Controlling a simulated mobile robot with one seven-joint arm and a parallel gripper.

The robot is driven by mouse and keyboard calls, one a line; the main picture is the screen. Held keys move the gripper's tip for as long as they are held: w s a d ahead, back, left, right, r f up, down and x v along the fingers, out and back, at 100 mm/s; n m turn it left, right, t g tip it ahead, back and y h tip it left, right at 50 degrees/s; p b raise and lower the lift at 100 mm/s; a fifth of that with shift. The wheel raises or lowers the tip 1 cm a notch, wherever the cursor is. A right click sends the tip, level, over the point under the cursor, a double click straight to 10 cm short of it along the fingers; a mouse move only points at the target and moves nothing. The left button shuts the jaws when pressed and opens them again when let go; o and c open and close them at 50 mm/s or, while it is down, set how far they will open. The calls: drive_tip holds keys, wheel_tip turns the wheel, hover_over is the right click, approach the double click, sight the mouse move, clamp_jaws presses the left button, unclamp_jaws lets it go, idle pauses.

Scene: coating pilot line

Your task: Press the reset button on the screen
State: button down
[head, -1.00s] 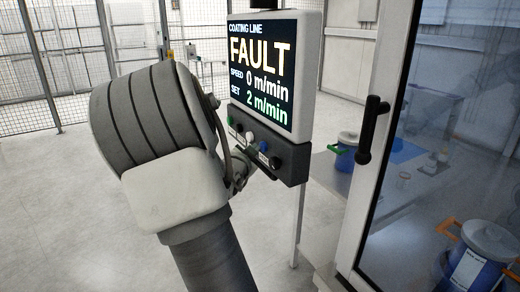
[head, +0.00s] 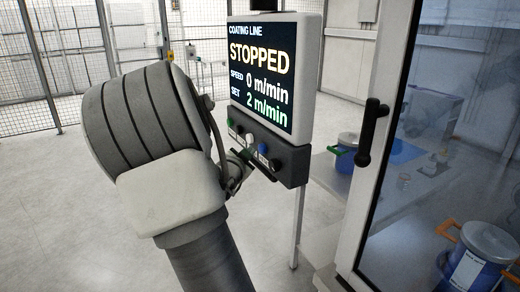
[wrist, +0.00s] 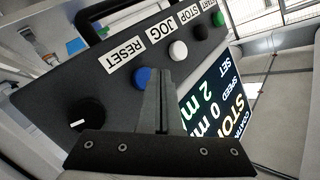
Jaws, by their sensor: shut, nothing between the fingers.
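The screen (head: 262,75) reads STOPPED, with speed 0 m/min and set 2 m/min. Below it is a dark button panel (head: 295,163). The blue button (wrist: 143,77) is beside the RESET label (wrist: 124,49); it also shows in the head view (head: 263,148). My gripper (wrist: 159,75) is shut and empty, its fingertips overlapping the blue button's right edge in the wrist view. Whether they touch it I cannot tell. In the head view my wrist partly hides the gripper in front of the panel.
A white JOG button (wrist: 178,50), a black STOP button (wrist: 200,32) and a green START button (wrist: 218,19) line the panel. A black knob (wrist: 86,114) is at its other end. A glass door with a black handle (head: 371,132) stands close on the right. Open floor lies left.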

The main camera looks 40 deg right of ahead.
drive_tip(key=a+p, duration=0.1)
drive_tip(key=a, duration=0.1)
drive_tip(key=w+a+p, duration=0.1)
drive_tip(key=a, duration=0.2)
idle(0.4)
drive_tip(key=shift+d, duration=0.1)
idle(0.7)
